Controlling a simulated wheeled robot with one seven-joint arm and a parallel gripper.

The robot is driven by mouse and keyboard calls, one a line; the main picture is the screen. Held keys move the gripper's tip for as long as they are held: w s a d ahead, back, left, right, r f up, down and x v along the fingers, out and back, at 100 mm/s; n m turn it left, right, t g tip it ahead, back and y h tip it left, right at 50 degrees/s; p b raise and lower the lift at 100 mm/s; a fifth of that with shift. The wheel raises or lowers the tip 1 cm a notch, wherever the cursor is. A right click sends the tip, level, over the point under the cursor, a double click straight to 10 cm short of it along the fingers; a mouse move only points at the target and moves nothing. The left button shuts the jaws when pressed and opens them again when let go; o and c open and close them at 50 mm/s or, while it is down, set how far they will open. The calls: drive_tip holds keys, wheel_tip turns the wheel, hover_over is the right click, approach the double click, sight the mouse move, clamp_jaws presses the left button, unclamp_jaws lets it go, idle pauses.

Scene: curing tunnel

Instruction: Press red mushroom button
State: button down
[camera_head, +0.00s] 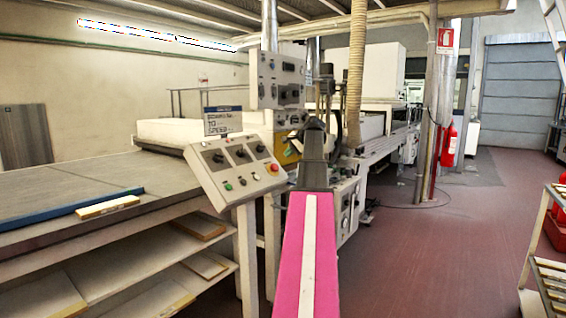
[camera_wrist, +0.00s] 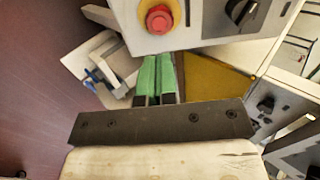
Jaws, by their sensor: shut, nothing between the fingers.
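The red mushroom button (camera_wrist: 158,18) sits on a yellow collar on the pale face of a control box in the wrist view. In the head view the button (camera_head: 273,168) is at the right end of the tilted grey control panel (camera_head: 222,186). My gripper (camera_wrist: 157,57) shows in the wrist view with its two green fingers side by side, shut and empty. Its tips appear just below the button in the picture, with a small strip of the panel edge between. I cannot tell the depth gap.
A black rotary knob (camera_wrist: 241,12) is right of the button in the wrist view. In the head view, a long table (camera_head: 60,205) with shelves lies left of the panel. Machinery stands behind. The red floor (camera_head: 430,260) at right is open, with a rack (camera_head: 545,270) at the edge.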

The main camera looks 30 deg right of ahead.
drive_tip(key=shift+v, duration=2.6)
